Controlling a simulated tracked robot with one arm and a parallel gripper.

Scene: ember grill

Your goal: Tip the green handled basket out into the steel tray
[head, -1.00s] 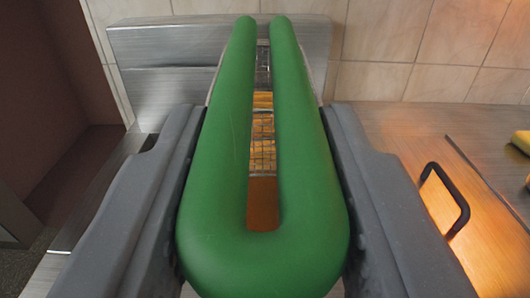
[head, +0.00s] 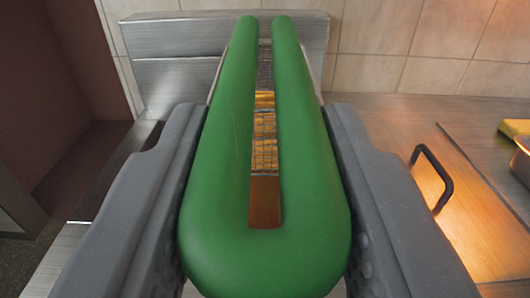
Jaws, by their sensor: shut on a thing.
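My gripper (head: 265,185) is shut on the green handle (head: 265,255) of the basket, one grey jaw on each side. The handle is a long U-shaped loop that points away from me. Through its slot, part of the wire mesh basket (head: 264,125) shows, with yellow-orange pieces behind or in it. Most of the basket is hidden by the handle. I cannot tell which surface is the steel tray.
A steel box-like back panel (head: 220,50) stands behind, against a tiled wall (head: 430,45). A black bar handle (head: 437,180) rises from the steel counter at right. A copper-coloured pan edge (head: 521,158) and a yellow item (head: 514,128) sit at far right. A dark gap lies at left.

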